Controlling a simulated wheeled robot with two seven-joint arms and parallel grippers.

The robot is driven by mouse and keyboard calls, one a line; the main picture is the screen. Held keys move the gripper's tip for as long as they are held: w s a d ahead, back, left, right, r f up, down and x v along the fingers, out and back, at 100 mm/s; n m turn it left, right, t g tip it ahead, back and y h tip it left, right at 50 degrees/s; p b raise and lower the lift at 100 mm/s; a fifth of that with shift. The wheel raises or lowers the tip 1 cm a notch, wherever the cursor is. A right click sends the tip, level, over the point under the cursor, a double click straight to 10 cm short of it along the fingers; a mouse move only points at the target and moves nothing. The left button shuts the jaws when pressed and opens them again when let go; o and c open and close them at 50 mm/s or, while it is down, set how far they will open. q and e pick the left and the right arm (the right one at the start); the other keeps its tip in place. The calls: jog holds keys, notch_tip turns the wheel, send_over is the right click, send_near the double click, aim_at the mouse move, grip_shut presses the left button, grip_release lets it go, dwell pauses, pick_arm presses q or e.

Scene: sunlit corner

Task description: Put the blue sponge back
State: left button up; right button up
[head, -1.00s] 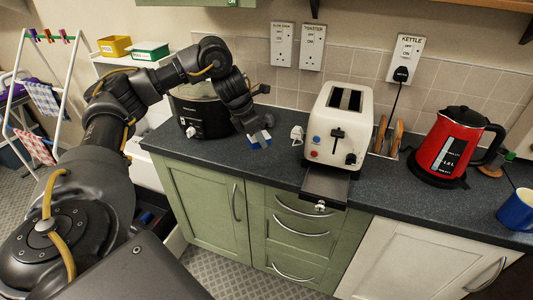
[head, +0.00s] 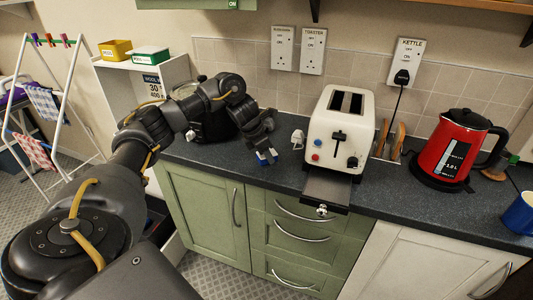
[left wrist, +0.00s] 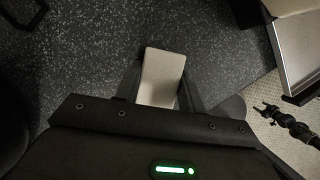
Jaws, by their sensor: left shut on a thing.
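The gripper covers part of the sponge. I cannot tell whether the sponge touches the counter. My right gripper is not in view.
A white toaster (head: 340,127) stands to the right, its crumb tray (head: 327,188) pulled out past the counter edge. A black slow cooker (head: 213,122) is behind my left arm. A red kettle (head: 452,150) and blue mug (head: 520,213) stand farther right. The front counter left of the toaster is clear.

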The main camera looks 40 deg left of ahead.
pick_arm(q)
jog(key=shift+d+f, duration=0.1)
jog(key=o, duration=0.9)
jog(key=shift+o, duration=0.2)
jog(key=shift+r, duration=0.3)
jog(key=p+v, duration=0.2)
jog(key=v, duration=0.9)
jog(key=shift+s+r+p, duration=0.3)
jog(key=shift+p, duration=0.05)
